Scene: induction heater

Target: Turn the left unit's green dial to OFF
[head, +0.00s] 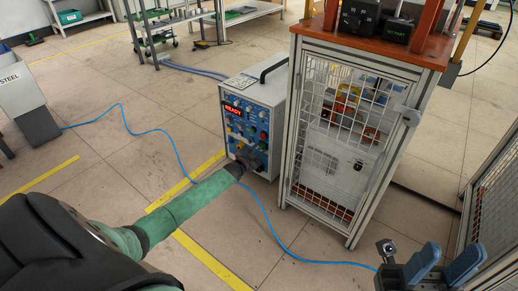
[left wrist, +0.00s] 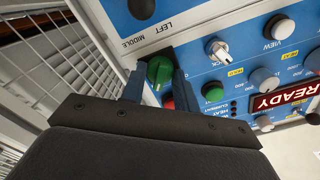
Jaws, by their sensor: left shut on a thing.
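The left unit (head: 262,95) is a white box with a blue front panel and a red lit READY display (head: 233,111). The green dial (left wrist: 160,68) sits in a dark recess near the panel's edge in the left wrist view. My left gripper (left wrist: 158,86) has its two blue fingers on either side of this dial and is shut on it. In the head view, my left gripper (head: 246,160) is against the lower part of the panel and hides the dial. The OFF marking cannot be made out.
A green button (left wrist: 213,92), a red button (left wrist: 168,102) and white knobs (left wrist: 217,48) lie close to the dial. A caged cabinet (head: 345,150) stands right of the unit. A blue cable (head: 265,215) crosses the floor. The floor left of the unit is mostly clear.

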